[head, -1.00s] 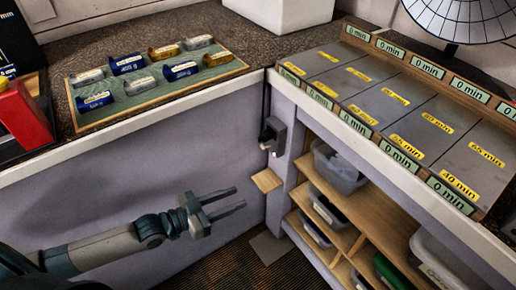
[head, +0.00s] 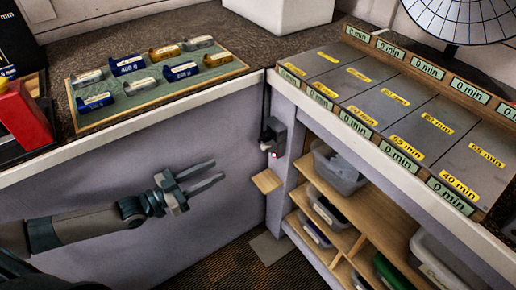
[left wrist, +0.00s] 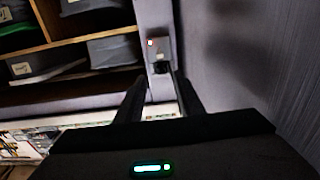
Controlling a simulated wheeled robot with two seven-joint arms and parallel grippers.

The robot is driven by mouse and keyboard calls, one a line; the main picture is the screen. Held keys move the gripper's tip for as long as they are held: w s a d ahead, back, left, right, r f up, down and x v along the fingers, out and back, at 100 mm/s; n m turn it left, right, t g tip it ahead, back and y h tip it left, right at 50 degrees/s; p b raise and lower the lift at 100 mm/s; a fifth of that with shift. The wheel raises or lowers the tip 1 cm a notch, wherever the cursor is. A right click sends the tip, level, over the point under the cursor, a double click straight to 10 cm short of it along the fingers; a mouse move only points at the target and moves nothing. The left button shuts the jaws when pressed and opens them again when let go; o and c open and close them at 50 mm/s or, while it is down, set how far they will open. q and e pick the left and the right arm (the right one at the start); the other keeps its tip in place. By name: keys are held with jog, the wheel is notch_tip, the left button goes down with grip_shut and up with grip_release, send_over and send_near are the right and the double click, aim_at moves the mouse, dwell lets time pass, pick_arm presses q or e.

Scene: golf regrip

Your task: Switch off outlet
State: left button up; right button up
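The outlet (head: 273,136) is a dark grey box on the side of the bench at the inner corner, with a black plug and a cord running up to the counter. My right gripper is not in view.
A small wooden ledge (head: 267,181) juts out just below the outlet. Wooden shelves with bins (head: 340,168) stand to the right. A green board (head: 150,85) with several coloured clips lies on the left counter. Space between the gripper and the outlet is clear.

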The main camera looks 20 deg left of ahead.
aim_at(262, 147)
pick_arm(q)
jog(key=x, duration=1.7)
jog(key=shift+c, duration=0.3)
grip_shut()
